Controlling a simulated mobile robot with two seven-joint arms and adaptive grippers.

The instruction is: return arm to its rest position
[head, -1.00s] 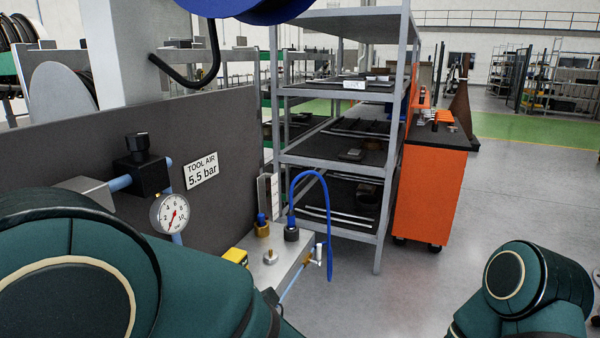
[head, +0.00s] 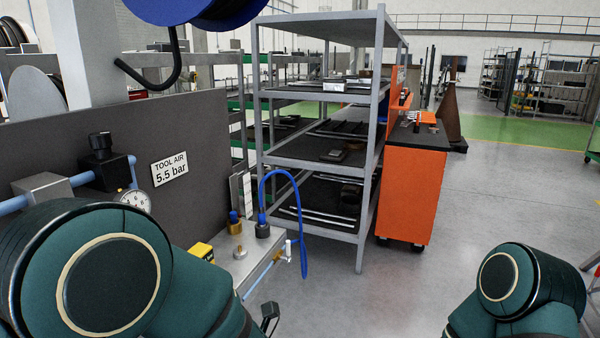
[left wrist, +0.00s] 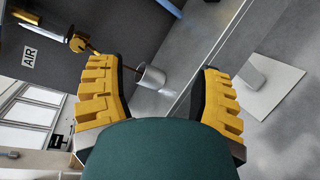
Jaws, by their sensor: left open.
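My left arm fills the lower left of the head view. A small dark part of my left gripper (head: 270,318) shows at the bottom edge, beside the grey bench (head: 245,268). In the left wrist view, my left gripper (left wrist: 163,75) has its yellow-padded fingers spread wide apart, with nothing held between them. A grey cup-like cylinder (left wrist: 151,76) shows in the gap, beyond the fingers. My right arm shows at the lower right of the head view, but its gripper is outside the picture.
A dark panel with a "TOOL AIR 5.5 bar" sign (head: 170,168) and a gauge (head: 133,201) stands at left. A blue hose (head: 304,225) loops above the bench. A grey shelf rack (head: 363,210) and an orange cabinet (head: 411,195) stand behind. Open floor (head: 510,200) lies to the right.

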